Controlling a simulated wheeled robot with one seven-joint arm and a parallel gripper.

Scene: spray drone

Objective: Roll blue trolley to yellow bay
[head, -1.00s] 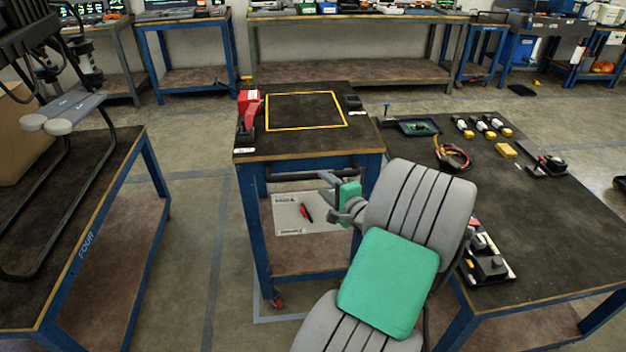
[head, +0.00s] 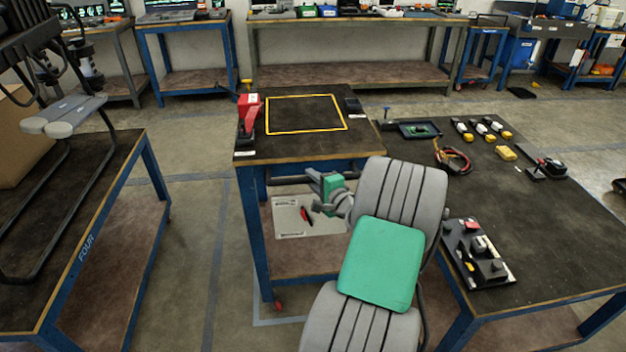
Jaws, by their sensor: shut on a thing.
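The blue trolley (head: 257,225) stands in the middle of the head view. It has blue legs, a dark top with a yellow outlined square (head: 305,97) and a dark handle bar (head: 290,179) on its near side. Its one visible caster (head: 278,306) is red. My gripper (head: 314,177) is at the handle bar and shut on it; the fingers are small and partly hidden by the wrist. My arm covers the trolley's near right part. No yellow bay marking on the floor is in view.
A red device (head: 247,115) stands on the trolley's top left. A dark bench (head: 560,215) with tools stands close at the right. Bench FOUR (head: 85,215) stands at the left, with open floor (head: 195,240) between. More benches line the back wall.

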